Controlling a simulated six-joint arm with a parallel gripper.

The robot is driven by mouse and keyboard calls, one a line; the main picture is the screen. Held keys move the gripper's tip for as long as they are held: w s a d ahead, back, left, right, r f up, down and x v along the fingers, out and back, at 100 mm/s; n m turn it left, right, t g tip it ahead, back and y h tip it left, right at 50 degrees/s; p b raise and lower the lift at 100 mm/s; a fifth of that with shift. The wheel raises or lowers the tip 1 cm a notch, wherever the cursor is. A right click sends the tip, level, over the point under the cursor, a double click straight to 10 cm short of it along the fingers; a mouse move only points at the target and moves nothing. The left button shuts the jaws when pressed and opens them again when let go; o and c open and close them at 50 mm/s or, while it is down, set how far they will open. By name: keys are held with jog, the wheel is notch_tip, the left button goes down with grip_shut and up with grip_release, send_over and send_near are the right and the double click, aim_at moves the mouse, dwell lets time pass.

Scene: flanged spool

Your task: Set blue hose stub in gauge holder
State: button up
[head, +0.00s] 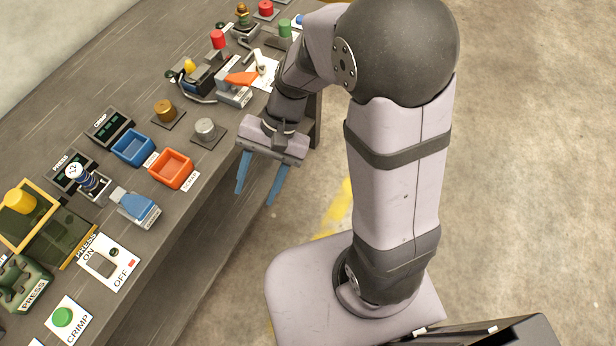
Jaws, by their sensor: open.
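My gripper (254,198) is open and empty, with its two blue fingers pointing down beyond the bench's front edge. No hose stub can be made out for certain. A small upright piece with dark blue and white bands (90,180) stands in a grey fixture at the left, and a blue part (298,20) is partly hidden behind my arm at the far end. I cannot tell which, if either, is the stub. The gauge holder cannot be identified for certain either; a grey fixture with a blue top (133,202) sits near the front edge.
A blue bin (133,147) and an orange bin (171,168) stand left of my gripper. A silver cylinder (205,128) and a brass one (165,109) stand on plates behind them. Press and crimp controls (108,262) fill the near left. Open floor lies right of the bench.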

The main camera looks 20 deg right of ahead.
jog(key=s+d+n+t+h, duration=0.3)
jog(key=d+n+h, duration=0.2)
jog(key=d, duration=0.9)
jog(key=shift+d+f+n, duration=0.15)
jog(key=shift+d+n, duration=0.05)
jog(key=shift+n, duration=0.1)
notch_tip(320, 180, up, 9)
jog(key=p, duration=0.9)
jog(key=shift+f, duration=0.1)
